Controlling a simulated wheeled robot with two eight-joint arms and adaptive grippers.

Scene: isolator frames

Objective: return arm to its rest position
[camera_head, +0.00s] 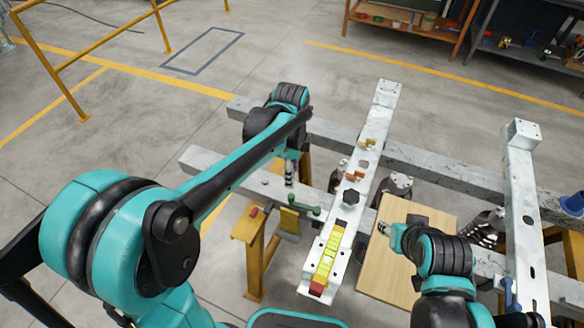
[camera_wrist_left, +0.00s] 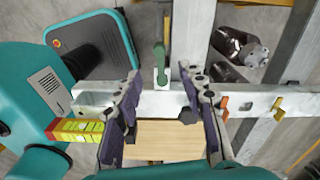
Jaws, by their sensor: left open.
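My left arm (camera_head: 240,165) reaches from the left over the grey metal frame. Its left gripper (camera_head: 290,178) points down beside the light perforated beam (camera_head: 375,125) and is partly hidden by the wrist. In the left wrist view the two dark fingers of the left gripper (camera_wrist_left: 160,78) are apart, with nothing held between them. The beam (camera_wrist_left: 150,103) passes behind them.
A yellow level (camera_head: 330,257) and orange clips (camera_head: 354,176) lie on the beam. A wooden board (camera_head: 405,275) is right of it. A green-handled clamp (camera_head: 304,209) is near the yellow stand (camera_head: 248,235). Dark insulators (camera_head: 397,185) stand behind.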

